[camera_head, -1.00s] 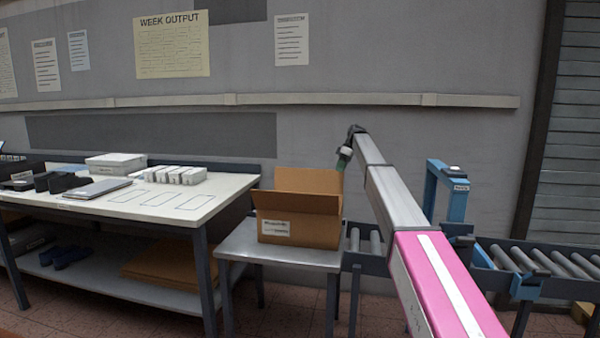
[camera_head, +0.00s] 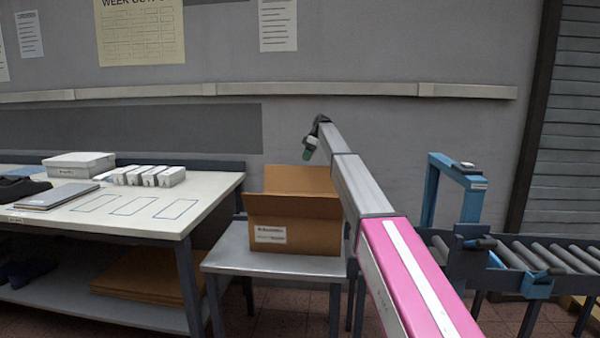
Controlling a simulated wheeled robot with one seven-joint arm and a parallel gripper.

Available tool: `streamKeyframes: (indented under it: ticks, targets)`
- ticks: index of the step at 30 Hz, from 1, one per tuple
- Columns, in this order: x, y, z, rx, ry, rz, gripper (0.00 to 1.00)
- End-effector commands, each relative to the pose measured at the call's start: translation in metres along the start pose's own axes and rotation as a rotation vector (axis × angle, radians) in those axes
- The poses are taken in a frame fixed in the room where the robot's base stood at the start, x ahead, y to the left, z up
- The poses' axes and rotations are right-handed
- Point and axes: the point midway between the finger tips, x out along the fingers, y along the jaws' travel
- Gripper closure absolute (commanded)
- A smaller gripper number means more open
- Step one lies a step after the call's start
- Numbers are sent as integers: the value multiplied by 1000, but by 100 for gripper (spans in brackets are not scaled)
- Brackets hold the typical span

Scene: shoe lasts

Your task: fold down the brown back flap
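A brown cardboard box (camera_head: 315,236) with a white label stands on a small grey table. Its back flap (camera_head: 300,180) stands up at the rear. The front flap (camera_head: 292,206) also shows raised along the near top edge. The inside of the box is hidden. My gripper (camera_head: 308,152) is at the end of my arm, above and behind the right part of the back flap, apart from it in the picture. It is small and dark with a greenish part, and I cannot see whether its fingers are open.
The small grey table (camera_head: 225,262) has bare top left of the box. A white-topped workbench (camera_head: 205,202) with white boxes stands at the left. A roller conveyor (camera_head: 530,255) with a blue frame (camera_head: 432,190) is at the right. The wall is close behind.

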Motion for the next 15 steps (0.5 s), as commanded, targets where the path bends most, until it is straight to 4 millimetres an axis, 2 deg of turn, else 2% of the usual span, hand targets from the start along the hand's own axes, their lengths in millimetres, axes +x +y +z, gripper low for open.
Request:
streamKeyframes:
  ticks: [3,9,15]
  targets:
    - [24,-1,1,1,-1,-3,70]
    - [57,-1,0,0,-1,-2,70]
    - [72,0,0,0,0,0,70]
